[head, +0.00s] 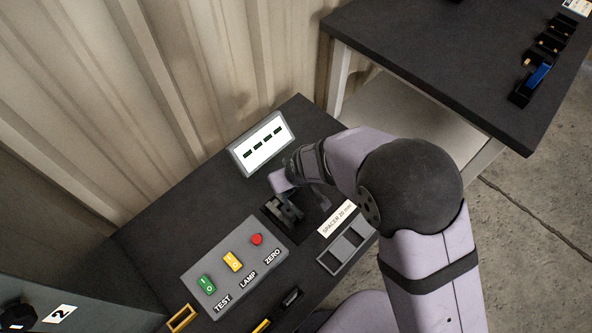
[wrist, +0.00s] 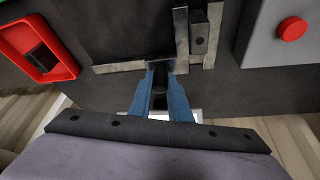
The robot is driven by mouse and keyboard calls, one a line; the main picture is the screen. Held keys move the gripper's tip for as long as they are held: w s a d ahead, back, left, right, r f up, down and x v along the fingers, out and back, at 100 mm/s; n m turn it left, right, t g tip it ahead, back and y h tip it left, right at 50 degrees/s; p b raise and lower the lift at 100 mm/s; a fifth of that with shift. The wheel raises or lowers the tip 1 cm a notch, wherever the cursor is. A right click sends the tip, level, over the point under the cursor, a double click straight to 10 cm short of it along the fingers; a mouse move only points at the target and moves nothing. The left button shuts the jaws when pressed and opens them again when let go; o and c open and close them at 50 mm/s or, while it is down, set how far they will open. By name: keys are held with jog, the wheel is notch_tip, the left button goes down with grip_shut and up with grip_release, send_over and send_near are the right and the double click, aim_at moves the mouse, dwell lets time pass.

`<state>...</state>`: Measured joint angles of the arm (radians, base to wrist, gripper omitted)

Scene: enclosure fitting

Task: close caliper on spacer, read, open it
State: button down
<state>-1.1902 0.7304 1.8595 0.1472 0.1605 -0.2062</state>
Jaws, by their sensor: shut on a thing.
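In the wrist view, the caliper is a flat metal beam (wrist: 118,67) with two upright jaws, the left jaw (wrist: 182,40) and the right jaw (wrist: 215,35). A small grey block with a hole, which looks like the spacer (wrist: 199,38), stands between the jaws. It is very close to both; I cannot tell whether both touch it. My gripper (wrist: 160,72) has its blue fingers shut on a dark part that looks like the caliper's slider grip. In the head view, my gripper (head: 284,190) is down at the caliper (head: 284,212), mostly hiding it.
A display (head: 262,144) behind the caliper shows dashes. A grey panel (head: 222,272) carries green and yellow switches and a red button (head: 256,239). A "SPACER 20 mm" label (head: 337,219) and grey tray (head: 346,246) lie to the right. A red-framed holder (wrist: 40,45) is near the beam.

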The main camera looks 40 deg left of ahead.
jog(key=c, duration=2.5)
grip_release()
jog(key=shift+s+f, duration=0.1)
jog(key=shift+s, duration=0.5)
jog(key=shift+o, duration=0.5)
jog(key=o, duration=0.7)
jog(key=shift+s, duration=0.15)
jog(key=shift+o, duration=0.2)
jog(key=shift+d+r, duration=0.1)
jog(key=shift+r, duration=0.4)
jog(key=v, duration=0.6)
jog(key=shift+r, duration=0.25)
jog(key=shift+d, duration=0.15)
